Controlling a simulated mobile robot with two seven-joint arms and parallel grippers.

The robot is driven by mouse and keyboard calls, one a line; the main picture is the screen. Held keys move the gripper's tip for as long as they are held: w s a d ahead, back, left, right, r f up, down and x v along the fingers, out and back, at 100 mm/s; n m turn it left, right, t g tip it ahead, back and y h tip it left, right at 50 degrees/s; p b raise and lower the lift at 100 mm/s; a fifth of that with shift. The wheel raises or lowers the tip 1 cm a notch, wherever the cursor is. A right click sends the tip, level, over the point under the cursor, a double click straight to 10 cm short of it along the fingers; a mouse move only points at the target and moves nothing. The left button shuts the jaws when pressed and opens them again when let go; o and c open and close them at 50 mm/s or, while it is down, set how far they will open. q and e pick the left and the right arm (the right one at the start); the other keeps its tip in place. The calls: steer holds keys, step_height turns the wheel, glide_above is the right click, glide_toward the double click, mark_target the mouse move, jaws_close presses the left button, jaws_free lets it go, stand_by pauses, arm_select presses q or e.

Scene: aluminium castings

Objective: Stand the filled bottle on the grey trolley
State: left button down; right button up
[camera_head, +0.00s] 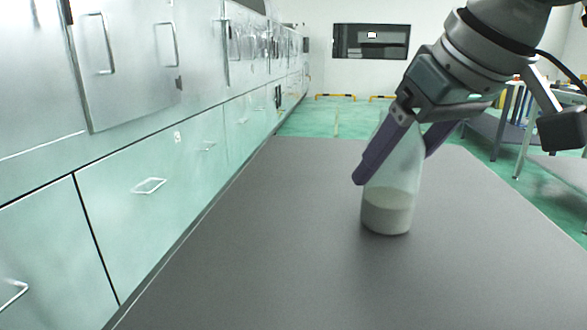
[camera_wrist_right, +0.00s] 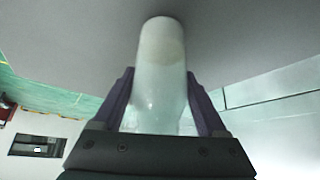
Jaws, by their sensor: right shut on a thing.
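The bottle (camera_head: 390,208) is clear with a pale grey filling in its lower part. It is upright at the grey trolley top (camera_head: 300,250); I cannot tell for certain whether its base touches the surface. My right gripper (camera_head: 392,168) is shut on the bottle, with one purple finger on each side of it. The bottle (camera_wrist_right: 160,75) also shows between the fingers in the right wrist view, its base toward the grey surface. The bottle's upper part is partly hidden by the gripper. My left gripper is not in view.
A row of metal cabinets (camera_head: 150,170) with handles runs along the left, close to the trolley's left edge. Tables (camera_head: 500,130) stand at the right on the green floor. The trolley top around the bottle is clear.

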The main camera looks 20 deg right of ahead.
steer(key=shift+r, duration=0.15)
steer(key=o, duration=1)
steer(key=shift+f, duration=0.2)
steer(key=o, duration=0.4)
steer(key=shift+r+p, duration=0.35)
steer(key=shift+r, duration=0.2)
steer(key=shift+p+v, duration=2.65)
steer(key=shift+v, duration=3.05)
steer(key=shift+s+f, duration=0.1)
